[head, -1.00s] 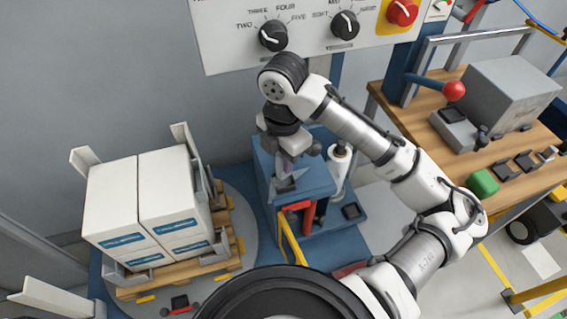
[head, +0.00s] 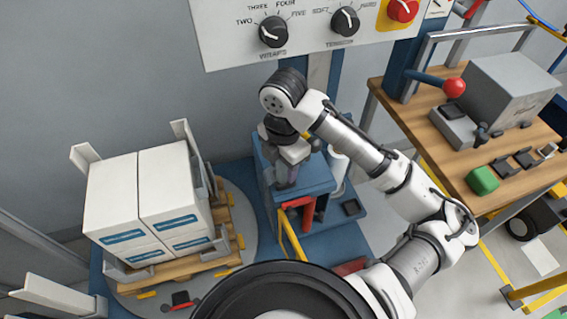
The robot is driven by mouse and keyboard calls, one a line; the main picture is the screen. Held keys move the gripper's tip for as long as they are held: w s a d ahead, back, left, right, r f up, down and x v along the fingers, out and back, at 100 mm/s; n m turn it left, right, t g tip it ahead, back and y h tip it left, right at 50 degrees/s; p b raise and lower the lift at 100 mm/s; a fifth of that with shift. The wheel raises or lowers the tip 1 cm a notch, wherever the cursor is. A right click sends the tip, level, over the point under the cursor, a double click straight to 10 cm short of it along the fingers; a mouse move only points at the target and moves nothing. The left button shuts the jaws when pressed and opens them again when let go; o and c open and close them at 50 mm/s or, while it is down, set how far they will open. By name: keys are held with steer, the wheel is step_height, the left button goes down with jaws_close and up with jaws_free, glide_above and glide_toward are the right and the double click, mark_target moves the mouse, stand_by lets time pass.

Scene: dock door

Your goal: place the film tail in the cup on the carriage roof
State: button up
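The blue carriage (head: 318,175) stands in the middle of the head view, with its flat roof facing up. A small grey cup (head: 285,184) sits at the roof's left front corner, mostly covered by my gripper. My gripper (head: 287,174) points down at the cup, very close above it or touching it. Its fingertips are too small and covered to tell whether they are open or shut. I cannot make out the film tail now. The white film roll (head: 338,168) stands upright at the carriage's right side, partly behind my arm.
A pallet of white boxes (head: 140,200) stands on the round turntable (head: 250,225) at left. The control panel (head: 300,55) with knobs is above. A wooden bench (head: 455,170) with a red-knobbed lever and green block is at right.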

step_height(320, 180, up, 12)
steer(key=shift+r, duration=0.2)
stand_by(0.4)
